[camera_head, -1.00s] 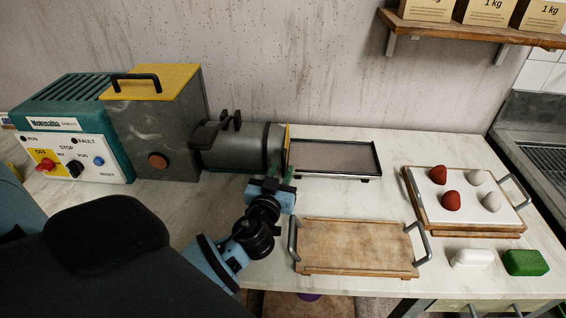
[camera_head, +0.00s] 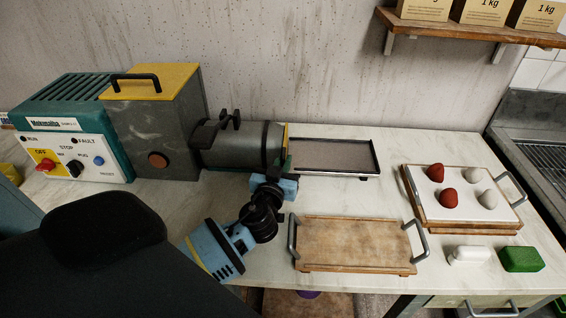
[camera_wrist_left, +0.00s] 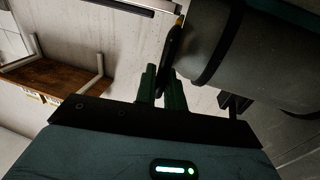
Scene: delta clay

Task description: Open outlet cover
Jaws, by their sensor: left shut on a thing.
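The machine's grey barrel (camera_head: 240,146) lies on its side, its outlet end facing right. The outlet cover (camera_head: 285,136) shows as a thin yellow-edged plate at that end, largely edge-on; it looks shut against the barrel. My left gripper (camera_head: 287,167) is at the lower edge of the outlet end. In the left wrist view, its green fingers (camera_wrist_left: 163,88) are shut on a dark, narrow handle (camera_wrist_left: 172,55) beside the barrel's end (camera_wrist_left: 225,45). The fingertips are partly hidden in the head view. My right gripper is not in view.
A dark-rimmed tray (camera_head: 335,156) stands just right of the outlet. A wooden board with handles (camera_head: 352,245) lies in front. Another board (camera_head: 420,207) holds red and white lumps. A green block (camera_head: 522,259) and white piece (camera_head: 468,255) lie at front right.

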